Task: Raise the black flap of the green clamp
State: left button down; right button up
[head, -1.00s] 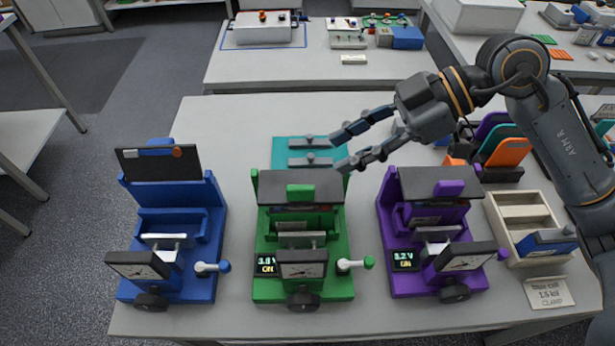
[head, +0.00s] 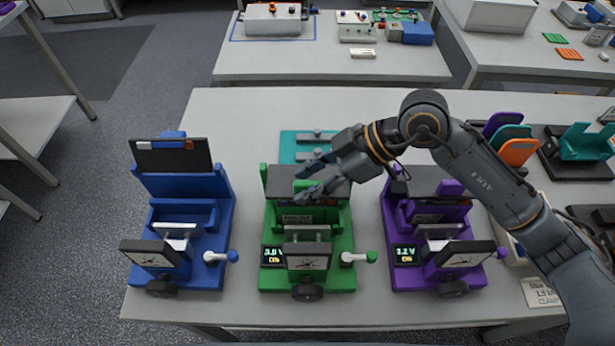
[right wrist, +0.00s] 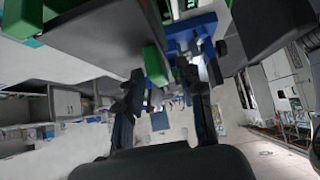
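The green clamp (head: 343,240) stands in the middle of the row on the table. Its black flap (head: 278,178) lies lowered across the top and back of the clamp. My right gripper (head: 297,184) is open, with its fingers over the flap and partly covering it. I cannot tell whether a finger touches the flap. My left gripper is out of view.
The blue clamp (head: 215,225) at left has its black flap (head: 172,157) standing up. The purple clamp (head: 395,225) at right has its flap lowered, under my right forearm. A teal plate (head: 290,150) lies behind the green clamp. The table between blue and green is bare.

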jog(key=shift+a+f, duration=0.2)
jog(key=shift+f, duration=0.05)
grip_shut()
jog(key=shift+r, duration=0.1)
